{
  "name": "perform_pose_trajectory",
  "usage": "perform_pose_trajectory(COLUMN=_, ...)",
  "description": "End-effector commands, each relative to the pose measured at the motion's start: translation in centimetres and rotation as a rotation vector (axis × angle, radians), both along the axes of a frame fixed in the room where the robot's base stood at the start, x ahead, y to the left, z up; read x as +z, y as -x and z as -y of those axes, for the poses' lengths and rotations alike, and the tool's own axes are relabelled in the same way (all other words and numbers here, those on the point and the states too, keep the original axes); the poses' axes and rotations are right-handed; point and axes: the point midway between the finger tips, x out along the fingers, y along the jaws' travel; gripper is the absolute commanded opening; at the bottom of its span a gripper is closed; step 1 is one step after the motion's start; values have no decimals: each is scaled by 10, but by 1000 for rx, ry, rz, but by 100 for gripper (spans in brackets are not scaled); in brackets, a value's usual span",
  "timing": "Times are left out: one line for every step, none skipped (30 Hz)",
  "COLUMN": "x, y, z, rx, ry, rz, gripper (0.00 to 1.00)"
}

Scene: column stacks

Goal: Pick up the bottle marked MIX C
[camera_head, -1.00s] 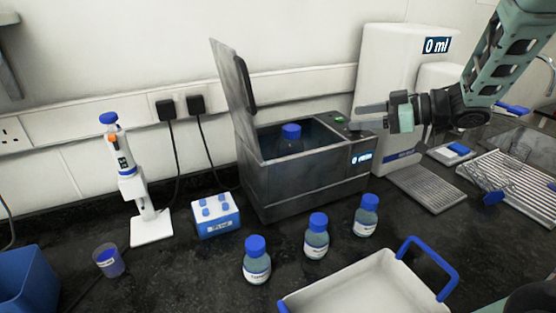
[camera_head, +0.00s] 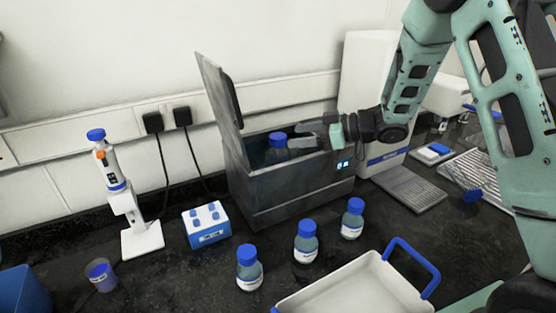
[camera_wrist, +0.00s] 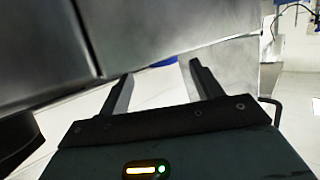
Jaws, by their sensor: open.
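Three blue-capped bottles stand on the dark bench: a left bottle (camera_head: 249,272), a middle bottle (camera_head: 306,245) and a right bottle (camera_head: 351,222). A fourth blue-capped bottle (camera_head: 277,146) stands inside the open grey bath (camera_head: 300,185), its lower part hidden by the wall. The labels are too small to read, so I cannot tell which is MIX C. My gripper (camera_head: 298,136) is open over the bath, its fingers pointing left, close to the fourth bottle's cap. In the wrist view my gripper (camera_wrist: 160,80) shows spread fingers with no bottle clearly between them.
The bath's raised lid (camera_head: 218,100) stands left of my gripper. A white tray with blue handles (camera_head: 350,290) lies in front. A blue-and-white rack (camera_head: 207,224), a pipette on a stand (camera_head: 125,195) and a small cup (camera_head: 101,275) are at left. A metal plate (camera_head: 410,188) lies right.

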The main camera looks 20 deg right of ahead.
Motion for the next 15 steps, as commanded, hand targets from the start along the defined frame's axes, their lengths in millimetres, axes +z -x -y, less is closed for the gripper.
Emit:
perform_pose_trajectory(x=1, y=-2, z=-5, rx=3, ry=0, rz=-1, gripper=65)
perform_pose_trajectory(x=1, y=-4, z=-9, rx=4, ry=-1, rz=-1, gripper=65)
perform_pose_trajectory(x=0, y=-6, z=-15, rx=6, ry=0, rz=-2, gripper=65)
perform_pose_trajectory(x=0, y=-8, z=-19, rx=6, ry=-1, rz=-1, gripper=65)
perform_pose_trajectory(x=-1, y=-11, z=-23, rx=5, ry=-2, rz=-2, gripper=65)
perform_pose_trajectory(x=-2, y=-13, z=-29, rx=5, ry=-1, rz=-3, gripper=65)
perform_pose_trajectory(x=-4, y=-16, z=-31, rx=4, ry=-1, rz=-2, gripper=65)
perform_pose_trajectory(x=-6, y=-18, z=-34, rx=4, ry=-1, rz=-2, gripper=65)
perform_pose_trajectory(x=-8, y=-20, z=-38, rx=4, ry=0, rz=-2, gripper=65)
perform_pose_trajectory(x=-8, y=-22, z=-40, rx=3, ry=-1, rz=-2, gripper=65)
perform_pose_trajectory(x=-9, y=-23, z=-41, rx=2, ry=-1, rz=-1, gripper=65)
perform_pose_trajectory(x=-10, y=-24, z=-42, rx=1, ry=0, rz=0, gripper=65)
perform_pose_trajectory(x=-10, y=-24, z=-42, rx=1, ry=0, rz=0, gripper=65)
perform_pose_trajectory(x=-11, y=-24, z=-43, rx=1, ry=0, rz=0, gripper=65)
perform_pose_trajectory(x=-11, y=-25, z=-43, rx=1, ry=0, rz=0, gripper=65)
